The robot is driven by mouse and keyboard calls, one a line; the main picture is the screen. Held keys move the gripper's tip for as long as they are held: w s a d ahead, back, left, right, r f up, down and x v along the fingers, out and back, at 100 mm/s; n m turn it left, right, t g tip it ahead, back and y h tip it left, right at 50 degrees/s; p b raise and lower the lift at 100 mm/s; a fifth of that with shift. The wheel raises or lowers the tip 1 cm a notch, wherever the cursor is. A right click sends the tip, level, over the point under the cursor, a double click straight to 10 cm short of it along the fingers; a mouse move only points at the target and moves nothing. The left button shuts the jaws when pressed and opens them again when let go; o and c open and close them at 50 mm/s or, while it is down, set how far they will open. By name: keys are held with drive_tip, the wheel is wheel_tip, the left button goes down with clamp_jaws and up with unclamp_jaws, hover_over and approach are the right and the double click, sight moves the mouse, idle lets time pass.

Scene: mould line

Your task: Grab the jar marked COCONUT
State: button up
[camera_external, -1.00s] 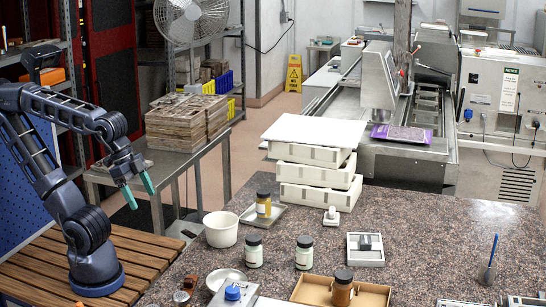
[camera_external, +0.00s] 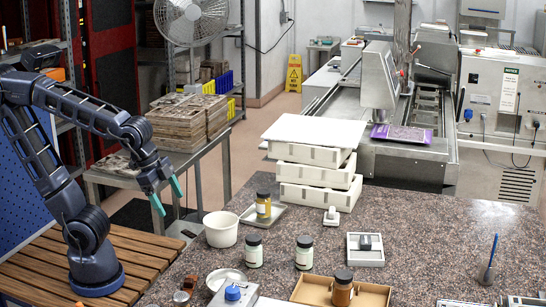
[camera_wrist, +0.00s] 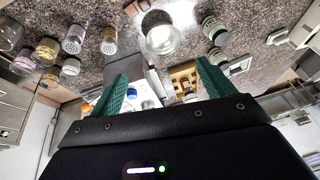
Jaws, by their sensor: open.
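Several dark-lidded jars stand on the speckled counter, with no label readable as COCONUT. Two pale jars, a left one (camera_external: 254,252) and a right one (camera_external: 304,254), stand near the middle. A brown jar (camera_external: 343,294) stands at a wooden box in front. My gripper (camera_external: 166,197) is open and empty, in the air left of the counter, apart from every jar. In the wrist view its teal fingers (camera_wrist: 161,72) are spread, with dark-capped jars (camera_wrist: 212,27) at upper right.
A white tub (camera_external: 220,232) stands at the counter's left edge, left of the pale jars. Stacked white boxes (camera_external: 315,180) stand behind. A small grey-and-white device (camera_external: 366,255) lies right of the jars. Several more jars (camera_wrist: 75,37) show in the wrist view at left.

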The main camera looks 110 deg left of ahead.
drive_tip(key=w+a+f, duration=0.3)
drive_tip(key=w+a, duration=0.1)
drive_tip(key=w, duration=0.5)
drive_tip(key=m+t+h, duration=0.2)
hover_over(299, 238)
drive_tip(key=s, duration=0.3)
wheel_tip(299, 238, down, 13)
drive_tip(key=shift+a+x, duration=0.15)
drive_tip(key=shift+x, duration=1)
drive_tip(key=shift+a+x, duration=0.1)
drive_tip(key=shift+x, duration=4.2)
drive_tip(key=shift+s+f, duration=0.1)
drive_tip(key=shift+s, duration=0.1)
drive_tip(key=c, duration=1.2)
